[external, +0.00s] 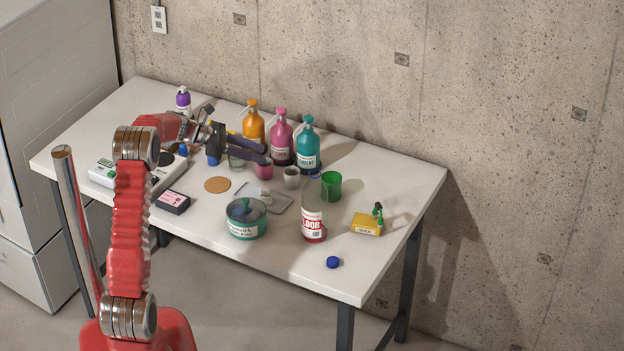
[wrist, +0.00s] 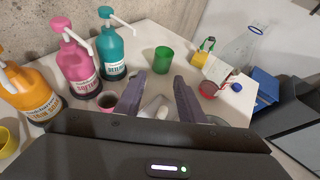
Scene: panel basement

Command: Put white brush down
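My gripper (external: 267,154) is above the middle of the white table (external: 400,185), in front of the pump bottles. In the wrist view its two dark fingers (wrist: 162,86) stand apart with a gap between them. A small pale shape (wrist: 150,109) shows between and below the fingers; I cannot tell whether it is the white brush. No brush is clearly visible in the fingers in the external view.
Orange (external: 253,124), pink (external: 281,140) and teal (external: 307,150) pump bottles stand behind. A pale cup (external: 291,179), green cup (external: 332,187), clear bottle with red liquid (external: 313,228) and teal bowl (external: 246,228) are close by.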

